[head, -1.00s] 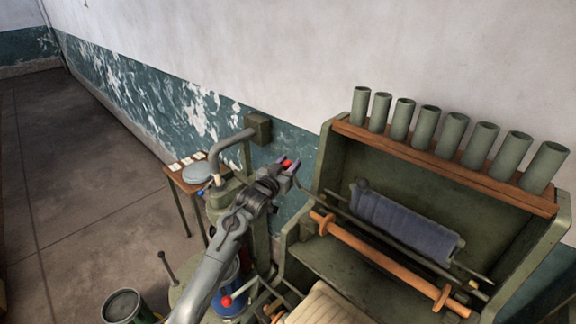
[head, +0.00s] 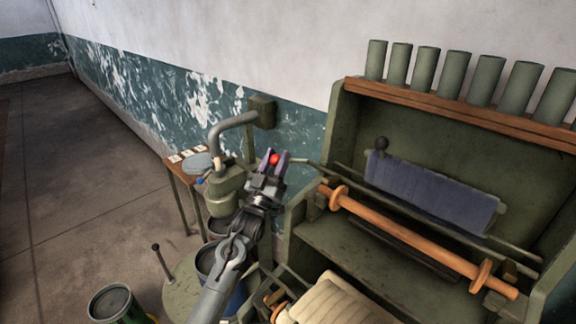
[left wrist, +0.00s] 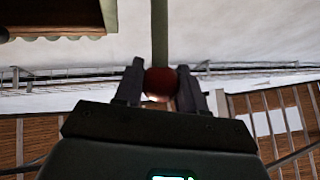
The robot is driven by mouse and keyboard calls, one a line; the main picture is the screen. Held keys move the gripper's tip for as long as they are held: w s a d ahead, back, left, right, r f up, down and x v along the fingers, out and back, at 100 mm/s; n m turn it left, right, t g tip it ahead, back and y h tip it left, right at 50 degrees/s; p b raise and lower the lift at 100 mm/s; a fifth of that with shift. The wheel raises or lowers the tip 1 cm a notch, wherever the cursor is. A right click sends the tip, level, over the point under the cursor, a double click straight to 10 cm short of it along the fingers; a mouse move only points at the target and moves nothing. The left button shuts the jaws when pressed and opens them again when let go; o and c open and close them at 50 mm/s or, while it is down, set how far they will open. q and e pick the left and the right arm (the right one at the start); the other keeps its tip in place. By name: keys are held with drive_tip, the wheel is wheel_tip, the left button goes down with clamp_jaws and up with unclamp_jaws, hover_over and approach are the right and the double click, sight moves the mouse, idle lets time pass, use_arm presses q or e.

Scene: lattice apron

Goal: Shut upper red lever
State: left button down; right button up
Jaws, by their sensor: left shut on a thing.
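The upper red lever's round red knob (head: 274,159) sits between the fingers of my left gripper (head: 273,160) in the head view. In the left wrist view the red knob (left wrist: 160,82) is between the two dark fingers of my left gripper (left wrist: 160,88), with a thin grey-green rod running up from it. My left gripper is shut on the knob. In the head view it is beside the grey-green machine (head: 228,190) with the bent pipe. My right gripper is not in view.
A green loom-like frame (head: 335,150) stands right, with an orange roller (head: 410,238), rolled blue cloth (head: 430,190) and several green cups on its shelf. A small table (head: 176,170) is behind left. A bucket (head: 112,302) stands low left. The floor at left is clear.

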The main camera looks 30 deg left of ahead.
use_arm(q)
drive_tip(key=shift+s+a+f+b, duration=0.1)
drive_tip(key=shift+s+f+b, duration=0.1)
drive_tip(key=shift+f, duration=0.35)
drive_tip(key=shift+s+a+f+b, duration=0.1)
drive_tip(key=shift+f+b, duration=0.05)
drive_tip(key=shift+f, duration=0.35)
drive_tip(key=shift+s+f+b, duration=0.15)
drive_tip(key=shift+f+b, duration=0.1)
drive_tip(key=shift+f, duration=0.5)
drive_tip(key=shift+s+f+b, duration=0.15)
drive_tip(key=shift+f+b, duration=0.05)
drive_tip(key=shift+f, duration=0.5)
drive_tip(key=c, duration=1)
unclamp_jaws()
drive_tip(key=shift+a, duration=0.1)
drive_tip(key=o, duration=0.3)
drive_tip(key=shift+r, duration=0.1)
